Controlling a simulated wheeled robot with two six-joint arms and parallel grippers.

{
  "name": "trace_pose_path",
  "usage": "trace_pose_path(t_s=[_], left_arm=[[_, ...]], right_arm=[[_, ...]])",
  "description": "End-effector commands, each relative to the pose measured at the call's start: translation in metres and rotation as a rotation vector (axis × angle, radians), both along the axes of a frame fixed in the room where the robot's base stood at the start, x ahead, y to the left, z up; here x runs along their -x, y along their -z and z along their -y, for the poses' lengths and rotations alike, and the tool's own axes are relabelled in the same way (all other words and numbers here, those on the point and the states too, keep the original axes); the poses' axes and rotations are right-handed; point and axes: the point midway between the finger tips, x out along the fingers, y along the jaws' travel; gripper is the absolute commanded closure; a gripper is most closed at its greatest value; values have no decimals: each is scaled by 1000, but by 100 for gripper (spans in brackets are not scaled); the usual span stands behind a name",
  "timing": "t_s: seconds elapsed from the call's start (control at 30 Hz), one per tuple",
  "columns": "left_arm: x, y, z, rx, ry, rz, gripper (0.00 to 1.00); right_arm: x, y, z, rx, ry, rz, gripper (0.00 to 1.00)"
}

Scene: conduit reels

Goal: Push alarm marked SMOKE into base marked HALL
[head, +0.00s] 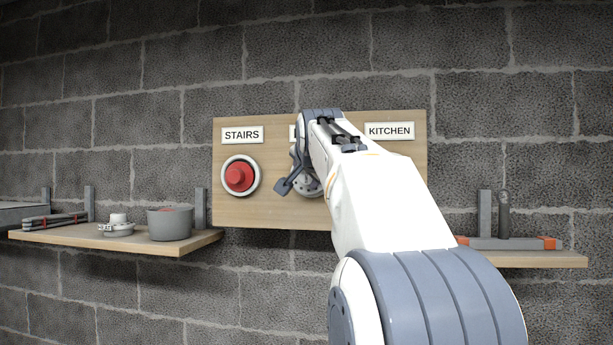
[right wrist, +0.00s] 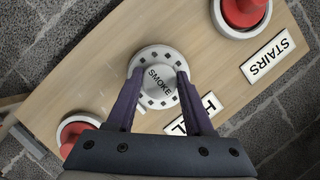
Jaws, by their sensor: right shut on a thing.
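The white round alarm marked SMOKE (right wrist: 158,84) is between the fingers of my right gripper (right wrist: 160,78), which is shut on it. Its lettered face points at the wrist camera. In the head view my right gripper (head: 300,184) is at the middle of the wooden board (head: 270,212), between the STAIRS and KITCHEN labels. The HALL label (right wrist: 194,118) is partly covered by a finger in the right wrist view. The base marked HALL is hidden behind the alarm, so I cannot tell whether the two touch. My left gripper is not in view.
A red unit in a white ring (head: 240,176) sits under the STAIRS label (head: 242,135). Another red unit (right wrist: 75,132) is at the board's other end, below the KITCHEN label (head: 389,131). A left shelf (head: 165,246) holds a grey pot (head: 170,223); a right shelf (head: 530,259) holds a tool.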

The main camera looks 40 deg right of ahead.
Motion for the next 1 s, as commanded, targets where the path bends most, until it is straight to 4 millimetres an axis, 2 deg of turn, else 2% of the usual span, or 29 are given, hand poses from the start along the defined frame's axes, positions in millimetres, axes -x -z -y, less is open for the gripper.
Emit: trace_pose_path(t_s=[1.0], left_arm=[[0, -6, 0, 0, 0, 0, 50]], right_arm=[[-7, -1, 9, 1, 0, 1, 100]])
